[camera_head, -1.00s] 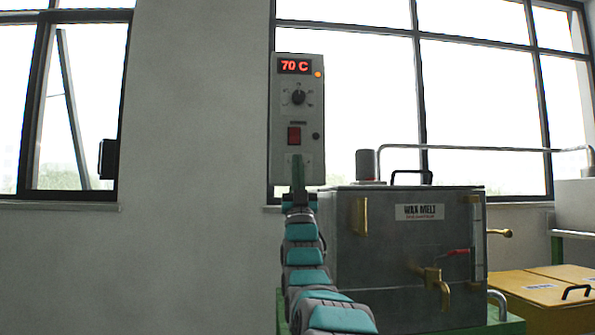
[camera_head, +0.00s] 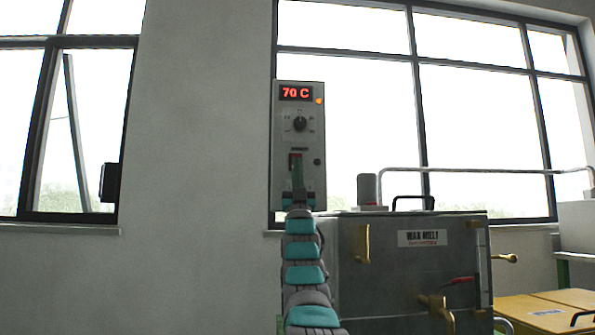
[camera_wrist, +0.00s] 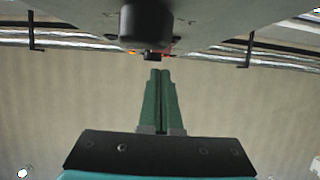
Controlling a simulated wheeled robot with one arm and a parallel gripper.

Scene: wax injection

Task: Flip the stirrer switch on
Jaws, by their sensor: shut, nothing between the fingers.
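The stirrer switch (camera_head: 292,160) is a red rocker low on a grey control box (camera_head: 281,135) on the wall. Only its upper part shows in the head view, dark with some red; my gripper hides the rest, so I cannot tell its position. My gripper (camera_head: 297,162) is shut and empty, its green fingers pointing up in front of the switch. I cannot tell whether they touch it. In the wrist view, the closed fingertips (camera_wrist: 160,72) lie below a dark block protruding from the panel, with small red and orange glows beyond.
The box has a red "70 C" display (camera_head: 296,93), a black knob (camera_head: 299,124), an orange lamp (camera_head: 319,100) and a small dark button (camera_head: 317,162). A metal wax melt tank (camera_head: 390,270) stands close on the right of my arm. Plain wall lies left.

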